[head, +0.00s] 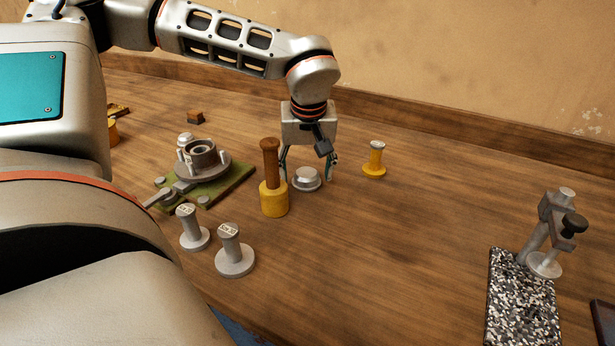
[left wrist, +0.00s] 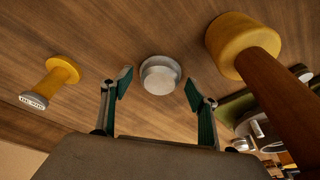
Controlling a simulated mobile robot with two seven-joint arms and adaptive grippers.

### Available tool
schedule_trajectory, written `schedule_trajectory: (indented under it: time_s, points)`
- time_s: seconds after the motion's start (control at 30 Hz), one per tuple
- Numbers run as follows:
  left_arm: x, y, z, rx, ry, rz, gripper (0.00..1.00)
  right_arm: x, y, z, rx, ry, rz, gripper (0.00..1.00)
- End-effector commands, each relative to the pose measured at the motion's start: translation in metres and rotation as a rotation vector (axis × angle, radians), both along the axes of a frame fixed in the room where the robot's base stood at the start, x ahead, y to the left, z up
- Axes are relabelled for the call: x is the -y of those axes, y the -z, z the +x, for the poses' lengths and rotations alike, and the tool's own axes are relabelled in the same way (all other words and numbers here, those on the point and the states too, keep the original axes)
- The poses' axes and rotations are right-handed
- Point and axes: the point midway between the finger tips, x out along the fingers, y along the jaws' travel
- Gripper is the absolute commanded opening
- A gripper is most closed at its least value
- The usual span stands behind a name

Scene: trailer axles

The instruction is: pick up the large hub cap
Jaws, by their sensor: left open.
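The large hub cap appears to be the round silver cap (head: 306,179) lying on the wooden table in the head view. It also shows in the left wrist view (left wrist: 160,75), centred just ahead of and between the fingertips. My left gripper (head: 308,168) comes down from above with its fingers spread to either side of the cap. In the left wrist view the left gripper (left wrist: 156,88) is open and empty, with visible gaps between both fingers and the cap. My right gripper is not in view.
A yellow-based post with a brown handle (head: 270,185) stands close left of the cap. A yellow spool (head: 375,160) stands to its right. A hub on a green plate (head: 204,170) and two grey pegs (head: 234,254) stand left. A speckled stand (head: 522,300) is at right.

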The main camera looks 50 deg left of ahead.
Motion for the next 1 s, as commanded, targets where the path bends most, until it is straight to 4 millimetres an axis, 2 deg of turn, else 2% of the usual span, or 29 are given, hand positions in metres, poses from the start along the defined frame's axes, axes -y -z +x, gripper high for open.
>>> schedule_trajectory:
  time_s: [0.23, 0.27, 0.4, 0.77, 1.0]
  points:
    - [-0.001, 0.001, 0.001, 0.003, 0.001, 0.0, 0.6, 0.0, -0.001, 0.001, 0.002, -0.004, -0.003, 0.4]
    - [-0.001, 0.001, 0.001, 0.003, 0.001, 0.0, 0.54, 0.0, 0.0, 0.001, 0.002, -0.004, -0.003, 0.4]
    - [-0.001, 0.002, 0.001, 0.001, 0.0, 0.0, 0.18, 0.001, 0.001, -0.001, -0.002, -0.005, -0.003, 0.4]
    - [-0.001, 0.001, 0.0, 0.0, 0.0, 0.0, 0.18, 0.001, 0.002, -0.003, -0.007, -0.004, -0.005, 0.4]
    - [-0.001, -0.018, 0.001, 0.004, 0.001, 0.002, 0.18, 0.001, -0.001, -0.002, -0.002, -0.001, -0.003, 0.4]
